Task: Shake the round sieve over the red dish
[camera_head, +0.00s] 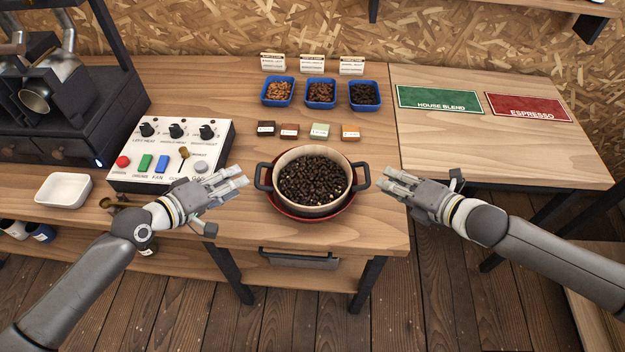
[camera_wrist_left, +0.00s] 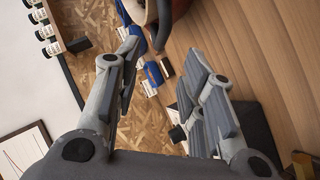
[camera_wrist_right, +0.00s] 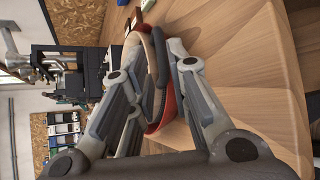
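The round sieve (camera_head: 281,162) has a pale rim, two dark side handles and dark beans inside. It sits in the red dish (camera_head: 296,216), whose rim shows around its lower edge. My left gripper (camera_head: 241,179) is open and empty, just left of the sieve's left handle (camera_head: 262,177). My right gripper (camera_head: 386,182) is open, close to the right handle (camera_head: 364,177). In the right wrist view this handle (camera_wrist_right: 160,65) appears between the spread fingers (camera_wrist_right: 150,85); contact cannot be told. In the left wrist view, the sieve is only partly visible beyond the fingers (camera_wrist_left: 165,80).
A control panel (camera_head: 130,173) with knobs and a white bowl (camera_head: 63,191) stand at left. Blue trays of beans (camera_head: 320,104) and several small colour blocks (camera_head: 320,131) lie behind the sieve. Green (camera_head: 438,91) and red (camera_head: 530,113) mats lie at right.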

